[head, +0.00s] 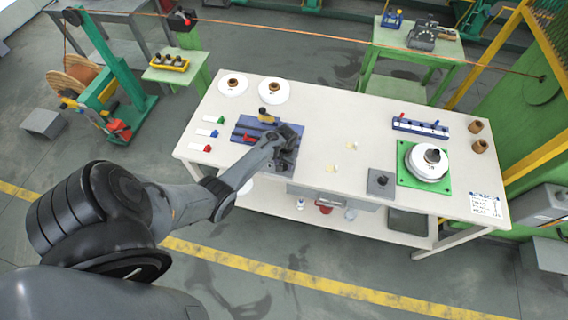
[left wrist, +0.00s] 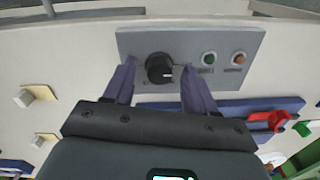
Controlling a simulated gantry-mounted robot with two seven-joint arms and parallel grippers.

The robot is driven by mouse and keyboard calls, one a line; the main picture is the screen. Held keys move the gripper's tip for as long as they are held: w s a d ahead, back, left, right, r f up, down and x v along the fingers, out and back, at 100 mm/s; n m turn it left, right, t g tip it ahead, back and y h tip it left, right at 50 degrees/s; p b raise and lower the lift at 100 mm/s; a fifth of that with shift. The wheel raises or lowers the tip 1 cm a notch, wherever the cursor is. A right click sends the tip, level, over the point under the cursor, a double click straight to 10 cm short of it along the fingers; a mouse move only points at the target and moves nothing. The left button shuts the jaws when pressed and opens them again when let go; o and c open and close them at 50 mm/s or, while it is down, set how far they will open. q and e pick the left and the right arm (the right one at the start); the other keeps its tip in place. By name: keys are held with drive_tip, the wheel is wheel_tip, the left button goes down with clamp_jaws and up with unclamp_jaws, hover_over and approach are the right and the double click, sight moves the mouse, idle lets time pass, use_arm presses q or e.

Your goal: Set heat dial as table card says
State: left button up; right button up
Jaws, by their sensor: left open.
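The heat dial (left wrist: 160,68) is a round black knob on a grey panel (left wrist: 190,42). A light mark shows at its right side in the left wrist view. Beside it are a green button (left wrist: 209,58) and an orange-red button (left wrist: 239,58). My left gripper (left wrist: 158,82) is open, one finger on each side of the dial; I cannot tell whether they touch it. In the head view my left gripper (head: 285,151) is over the table's front part, hiding most of the panel. The table card (head: 487,206) lies at the right front corner, its writing too small to read. My right gripper is not in view.
The white table (head: 305,120) holds a blue board (head: 248,127) by the gripper, and small coloured clips at left. A green plate (head: 407,178) with a white spool (head: 428,168), a blue rack (head: 420,127) and a grey block (head: 381,183) stand at right. The table's centre is mostly clear.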

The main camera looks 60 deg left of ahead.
use_arm(q)
drive_tip(key=shift+c, duration=0.3)
clamp_jaws()
